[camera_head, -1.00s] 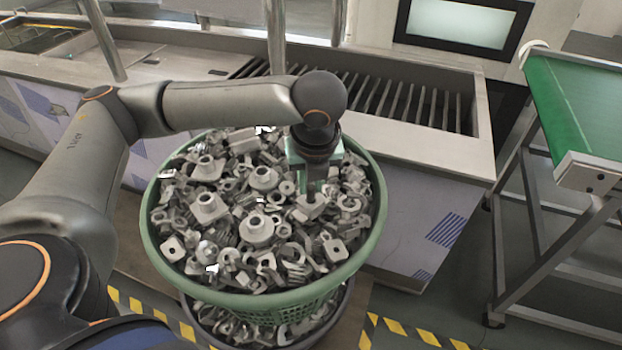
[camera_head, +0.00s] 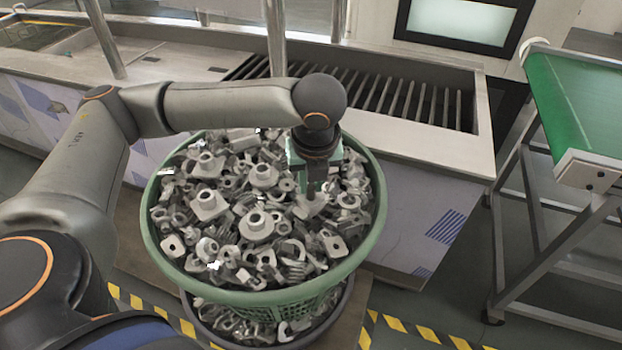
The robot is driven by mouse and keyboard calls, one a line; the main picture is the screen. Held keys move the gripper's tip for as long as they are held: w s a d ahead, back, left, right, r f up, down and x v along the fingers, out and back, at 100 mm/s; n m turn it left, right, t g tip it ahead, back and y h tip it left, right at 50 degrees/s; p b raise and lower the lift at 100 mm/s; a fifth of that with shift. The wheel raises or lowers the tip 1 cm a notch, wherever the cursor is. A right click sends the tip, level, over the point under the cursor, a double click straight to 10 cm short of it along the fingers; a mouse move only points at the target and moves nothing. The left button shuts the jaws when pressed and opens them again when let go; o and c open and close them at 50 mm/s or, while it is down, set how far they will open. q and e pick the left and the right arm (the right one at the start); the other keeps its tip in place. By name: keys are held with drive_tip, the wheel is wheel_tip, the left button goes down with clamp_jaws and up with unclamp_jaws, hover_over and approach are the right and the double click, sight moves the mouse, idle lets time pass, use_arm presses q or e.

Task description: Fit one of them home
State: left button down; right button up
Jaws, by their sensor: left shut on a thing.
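A green plastic basket (camera_head: 153,243) is heaped with grey metal parts (camera_head: 257,224), among them flanged bosses, rings and brackets. My left gripper (camera_head: 311,192) points down into the right side of the heap. It is shut on a grey metal part (camera_head: 311,207) at the top of the heap. My wrist hides part of the grip, and I cannot tell whether the part is clear of its neighbours. My right gripper is not in view.
The green basket is stacked on a darker basket (camera_head: 343,305) that also holds parts. Behind is a steel tank unit (camera_head: 410,138) with a slatted opening (camera_head: 400,100). A green conveyor (camera_head: 575,105) stands at right. Yellow-black tape (camera_head: 432,337) marks the floor.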

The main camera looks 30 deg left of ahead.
use_arm(q)
drive_tip(key=shift+f, duration=0.5)
drive_tip(key=shift+s+f+p, duration=0.1)
drive_tip(key=shift+f+p, duration=0.1)
drive_tip(key=shift+p, duration=0.5)
idle(2.2)
drive_tip(key=c, duration=0.7)
unclamp_jaws()
drive_tip(key=shift+r, duration=0.1)
drive_tip(key=p+v, duration=0.1)
drive_tip(key=v, duration=1.1)
drive_tip(key=shift+d+r, duration=0.1)
drive_tip(key=shift+r, duration=0.25)
